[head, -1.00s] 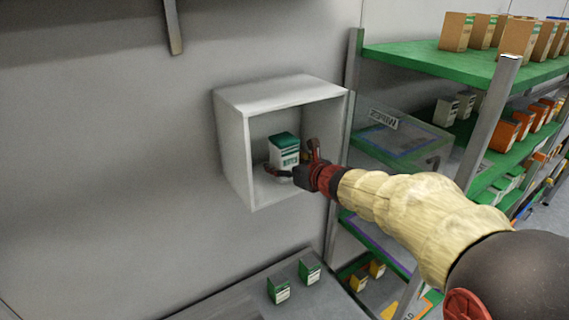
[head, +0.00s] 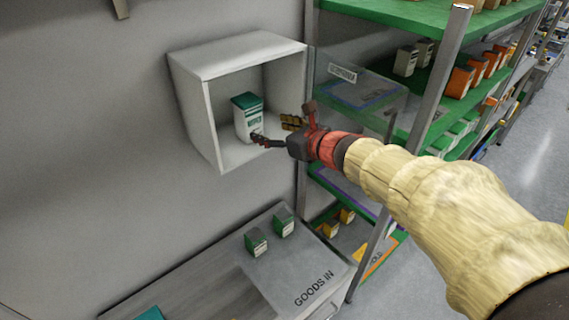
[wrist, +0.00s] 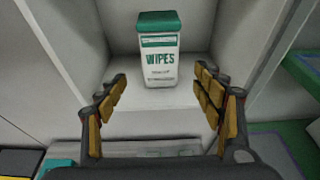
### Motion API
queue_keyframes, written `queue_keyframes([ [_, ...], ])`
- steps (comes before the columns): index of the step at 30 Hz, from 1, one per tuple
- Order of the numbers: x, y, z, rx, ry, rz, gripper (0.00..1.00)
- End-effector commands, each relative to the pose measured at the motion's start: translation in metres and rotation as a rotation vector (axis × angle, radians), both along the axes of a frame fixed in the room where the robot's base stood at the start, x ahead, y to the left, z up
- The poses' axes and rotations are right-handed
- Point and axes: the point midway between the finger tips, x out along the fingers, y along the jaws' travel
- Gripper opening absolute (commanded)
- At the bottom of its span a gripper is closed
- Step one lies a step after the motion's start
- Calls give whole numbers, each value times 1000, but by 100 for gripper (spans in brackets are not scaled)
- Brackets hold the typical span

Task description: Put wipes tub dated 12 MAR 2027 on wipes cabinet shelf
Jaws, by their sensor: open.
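The white wipes tub with a green lid (head: 247,117) stands upright inside the open white wall cabinet (head: 235,57), on its floor. In the wrist view the tub (wrist: 159,55) faces me with "WIPES" on its label; the smaller print is too small to read. My gripper (head: 277,130) is at the cabinet's front opening, to the right of the tub. In the wrist view my gripper (wrist: 158,95) has its fingers wide apart, with the tub beyond the fingertips and nothing between them. The tub appears clear of the fingers.
A clear door panel marked with a label (head: 355,90) hangs open right of the cabinet, close to my gripper. A green shelf rack (head: 400,18) with boxes stands at the right. Below, two small green-and-white boxes (head: 257,243) stand on the "GOODS IN" bench (head: 310,268).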

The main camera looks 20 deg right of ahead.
Motion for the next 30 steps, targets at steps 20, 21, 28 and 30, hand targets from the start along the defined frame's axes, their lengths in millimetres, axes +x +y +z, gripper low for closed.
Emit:
queue_keyframes([
  [20,-140,-60,1,1683,219,-1220,68],
  [21,-158,-54,-9,1818,240,-1313,68],
  [28,-255,0,-59,2384,353,-1836,68],
  [30,-274,15,-67,-2424,-367,1919,68],
])
